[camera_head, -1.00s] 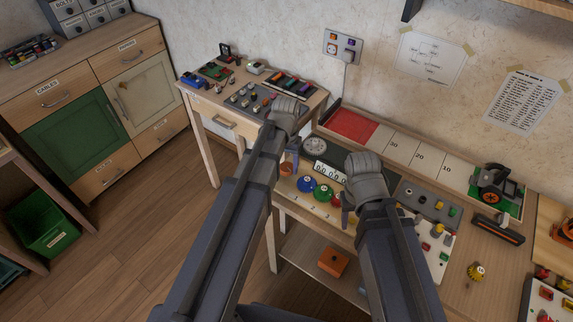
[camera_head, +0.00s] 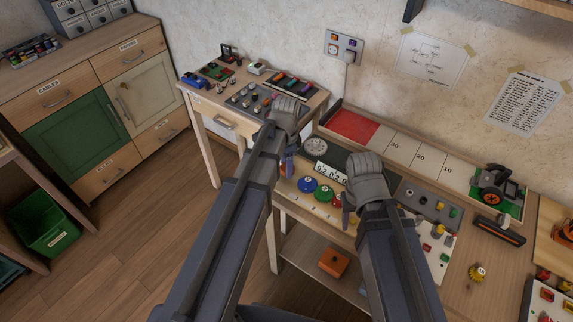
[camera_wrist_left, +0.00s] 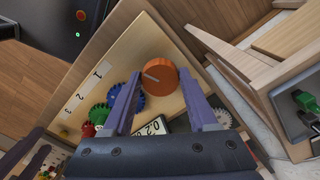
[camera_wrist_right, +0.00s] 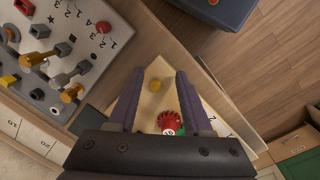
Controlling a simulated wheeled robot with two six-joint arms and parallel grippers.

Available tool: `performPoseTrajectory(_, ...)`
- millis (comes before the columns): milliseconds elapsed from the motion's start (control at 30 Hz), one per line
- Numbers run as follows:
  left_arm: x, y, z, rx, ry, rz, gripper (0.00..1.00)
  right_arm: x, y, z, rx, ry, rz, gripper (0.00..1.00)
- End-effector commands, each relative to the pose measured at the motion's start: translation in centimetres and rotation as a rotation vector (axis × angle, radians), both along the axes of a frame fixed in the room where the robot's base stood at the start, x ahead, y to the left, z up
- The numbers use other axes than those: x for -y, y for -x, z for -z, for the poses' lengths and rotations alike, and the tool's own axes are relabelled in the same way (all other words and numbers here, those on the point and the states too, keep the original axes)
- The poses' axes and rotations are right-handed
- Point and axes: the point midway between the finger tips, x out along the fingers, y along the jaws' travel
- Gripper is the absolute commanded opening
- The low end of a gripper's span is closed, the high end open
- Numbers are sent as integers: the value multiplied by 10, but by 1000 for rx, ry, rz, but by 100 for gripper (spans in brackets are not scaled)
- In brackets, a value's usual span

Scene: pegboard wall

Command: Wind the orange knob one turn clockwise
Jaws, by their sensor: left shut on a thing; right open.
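The orange knob (camera_wrist_left: 160,77) is round with a pale pointer line, which points left in the left wrist view. It sits on a light wooden panel (camera_wrist_left: 150,38). My left gripper (camera_wrist_left: 158,84) is shut on it, one finger on each side. In the head view the left gripper (camera_head: 288,165) largely hides the knob. Blue (camera_head: 307,184), green (camera_head: 323,193) and red toothed wheels line the panel beside it. My right gripper (camera_head: 349,212) is open and empty in front of the panel's right part; its wrist view shows the red wheel (camera_wrist_right: 169,122) beyond the fingers.
A digit counter (camera_head: 330,174) stands just above the wheels. A grey board with knobs and switches (camera_head: 430,203) lies right of my right gripper. An orange box (camera_head: 333,262) rests on the shelf below. A small table with gadgets (camera_head: 250,97) stands behind my left gripper.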

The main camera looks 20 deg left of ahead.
Motion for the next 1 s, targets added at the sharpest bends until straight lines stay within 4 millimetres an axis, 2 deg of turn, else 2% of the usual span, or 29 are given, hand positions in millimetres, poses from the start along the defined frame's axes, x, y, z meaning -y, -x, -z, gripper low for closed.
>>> performPoseTrajectory(1000, 0, -3, 0, 0, 0, 963, 3, 0, 0, 0, 0, 0, 0, 50)
